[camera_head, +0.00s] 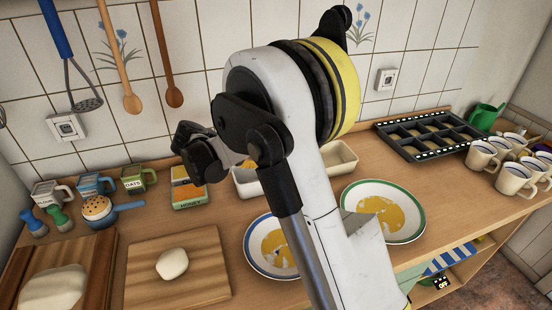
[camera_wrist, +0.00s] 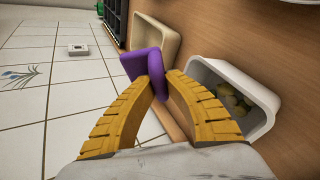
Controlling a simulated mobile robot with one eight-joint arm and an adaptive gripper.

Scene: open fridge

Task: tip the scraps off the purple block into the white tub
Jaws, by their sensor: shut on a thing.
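In the wrist view my gripper (camera_wrist: 161,92) has its two yellow ribbed fingers closed on the purple block (camera_wrist: 142,64). The block is a flat purple piece, held tilted beside the white tub (camera_wrist: 204,72), on the wall side of it. I see no scraps on the face of the block that shows. Several pale yellow lumps (camera_wrist: 235,103) lie inside the white tub. In the head view the white tub (camera_head: 246,184) is partly covered by my arm, and my fingers and the block cannot be made out.
A cream tub (camera_head: 341,160) stands beside the white tub, also seen in the wrist view (camera_wrist: 172,38). A honey box (camera_head: 188,190) stands left. Two stained plates (camera_head: 267,224) (camera_head: 383,238) lie in front. A dark muffin tray (camera_head: 428,155) and several mugs (camera_head: 481,157) are at right.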

